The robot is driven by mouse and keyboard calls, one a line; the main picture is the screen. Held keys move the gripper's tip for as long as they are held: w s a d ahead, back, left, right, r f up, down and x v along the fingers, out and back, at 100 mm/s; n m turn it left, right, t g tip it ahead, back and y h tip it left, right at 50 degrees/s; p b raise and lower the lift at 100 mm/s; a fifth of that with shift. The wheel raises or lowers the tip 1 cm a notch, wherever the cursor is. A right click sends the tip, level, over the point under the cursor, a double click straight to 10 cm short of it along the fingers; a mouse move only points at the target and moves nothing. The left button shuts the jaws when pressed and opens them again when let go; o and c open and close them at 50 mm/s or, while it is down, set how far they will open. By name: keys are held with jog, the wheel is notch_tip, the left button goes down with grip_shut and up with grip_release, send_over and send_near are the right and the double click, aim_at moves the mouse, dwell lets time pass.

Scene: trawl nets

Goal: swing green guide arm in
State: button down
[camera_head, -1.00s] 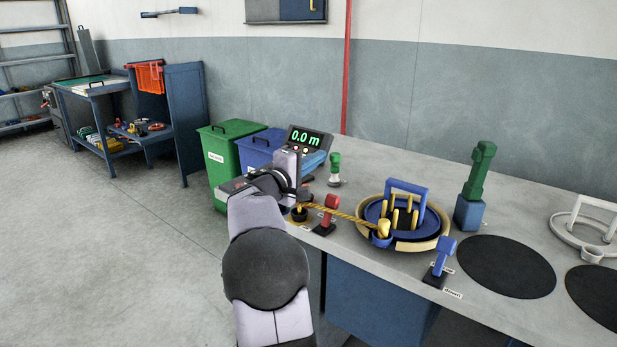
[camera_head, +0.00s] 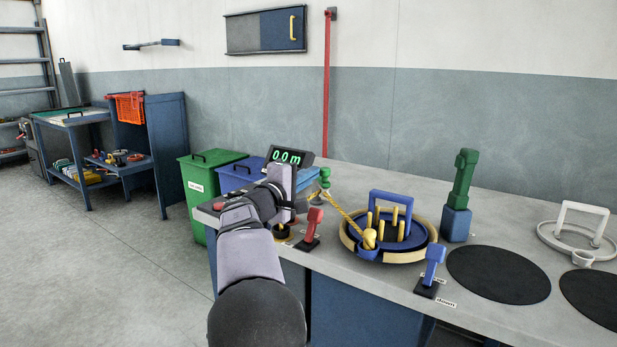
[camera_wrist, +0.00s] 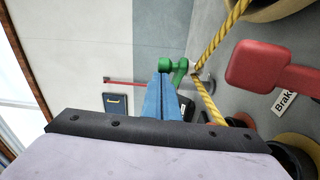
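The green guide arm (camera_head: 325,178) stands at the back of the bench, just right of my gripper (camera_head: 318,175). In the wrist view its green end (camera_wrist: 166,66) is at the tips of my blue fingers, and its short arm reaches right toward the rope. My gripper (camera_wrist: 164,80) looks shut, its fingers side by side with nothing seen between them. I cannot tell whether they touch the green arm. The yellow rope (camera_head: 346,215) bends sharply beside the green arm and runs to the blue-and-yellow drum (camera_head: 420,243). The guide's base is mostly hidden.
A red brake lever (camera_head: 312,222) stands close to the right of my arm, and a blue lever (camera_head: 431,265) is farther right. A display (camera_head: 290,157) reads 0.0 m behind my gripper. Black round mats (camera_head: 497,274) lie on the bench's right side.

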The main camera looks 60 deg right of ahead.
jog(key=shift+s+d, duration=0.1)
jog(key=shift+s, duration=0.2)
jog(key=w+a+b, duration=0.2)
jog(key=a, duration=0.2)
jog(key=s, duration=0.3)
jog(key=s+a, duration=0.1)
jog(key=s, duration=0.2)
jog(key=s+a+b, duration=0.1)
jog(key=s, duration=0.2)
dwell(0.3)
